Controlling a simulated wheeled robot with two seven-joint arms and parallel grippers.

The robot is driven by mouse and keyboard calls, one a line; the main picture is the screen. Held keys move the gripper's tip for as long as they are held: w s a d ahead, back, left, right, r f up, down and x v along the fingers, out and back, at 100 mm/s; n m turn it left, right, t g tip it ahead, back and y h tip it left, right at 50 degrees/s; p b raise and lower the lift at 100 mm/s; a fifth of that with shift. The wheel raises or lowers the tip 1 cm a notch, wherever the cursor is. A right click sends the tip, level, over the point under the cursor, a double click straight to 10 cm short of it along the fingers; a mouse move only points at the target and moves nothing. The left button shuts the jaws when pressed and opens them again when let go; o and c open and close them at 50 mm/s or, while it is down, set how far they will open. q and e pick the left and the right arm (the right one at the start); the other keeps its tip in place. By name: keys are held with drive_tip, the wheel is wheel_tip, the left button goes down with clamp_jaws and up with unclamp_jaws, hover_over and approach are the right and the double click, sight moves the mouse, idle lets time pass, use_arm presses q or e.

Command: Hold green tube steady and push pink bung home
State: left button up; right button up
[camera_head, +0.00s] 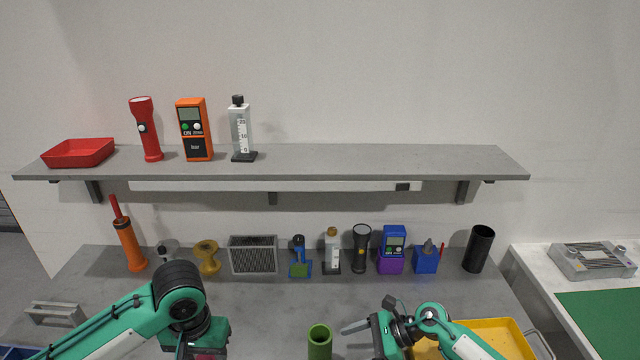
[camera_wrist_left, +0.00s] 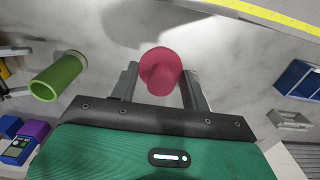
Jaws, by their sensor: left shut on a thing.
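The green tube (camera_head: 319,343) stands upright with its open mouth up, at the bottom of the head view. It also shows in the left wrist view (camera_wrist_left: 60,77). My left gripper (camera_wrist_left: 160,84) is shut on the pink bung (camera_wrist_left: 160,68), which sits between its two fingers. In the head view the left gripper is left of the tube, and only a sliver of the bung (camera_head: 206,356) shows. My right gripper (camera_head: 358,336) is to the right of the tube, its fingers apart and pointing towards it, with a gap to the tube.
A yellow tray (camera_head: 512,342) lies behind my right arm. Several tools and devices line the back of the table, including an orange pump (camera_head: 130,245) and a black cup (camera_head: 479,249). A grey shelf (camera_head: 350,160) hangs above. The table between the grippers is clear around the tube.

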sight(330, 355)
use_arm(q)
drive_tip(key=shift+w+r, duration=0.1)
drive_tip(key=shift+r, duration=0.1)
use_arm(e)
drive_tip(key=x, duration=0.3)
use_arm(q)
wheel_tip(330, 355, down, 2)
drive_tip(key=shift+f+b, duration=0.1)
drive_tip(key=shift+b, duration=0.75)
use_arm(e)
drive_tip(key=x, duration=0.3)
drive_tip(key=shift+w+a+f, duration=0.1)
drive_tip(key=shift+f, duration=0.15)
use_arm(q)
drive_tip(key=shift+f+b, duration=0.3)
drive_tip(key=shift+b, duration=0.05)
use_arm(e)
drive_tip(key=shift+a+f, duration=0.25)
drive_tip(key=shift+a, duration=0.45)
drive_tip(key=c, duration=0.9)
